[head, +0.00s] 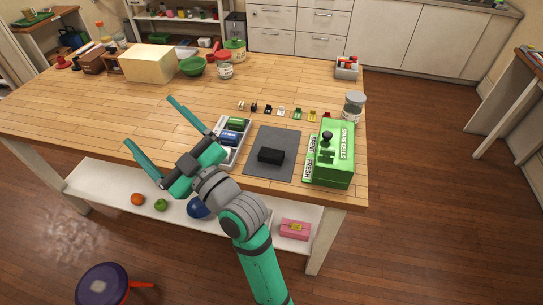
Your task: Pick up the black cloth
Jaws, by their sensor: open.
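A small black, block-shaped thing (271,156) lies on a dark grey mat (288,140) near the table's front edge, right of the middle. It may be the black cloth folded up, but I cannot tell its material from here. No other black cloth stands out. My gripper (148,120) is open with its two green fingers spread wide and nothing between them. It is left of the mat, over the table's front part, apart from the black thing. The black thing is in plain view.
A grey tray (245,146) with batteries sits between my gripper and the mat. A cream box (150,64) and green bowl (192,66) stand farther back. The table's middle is clear.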

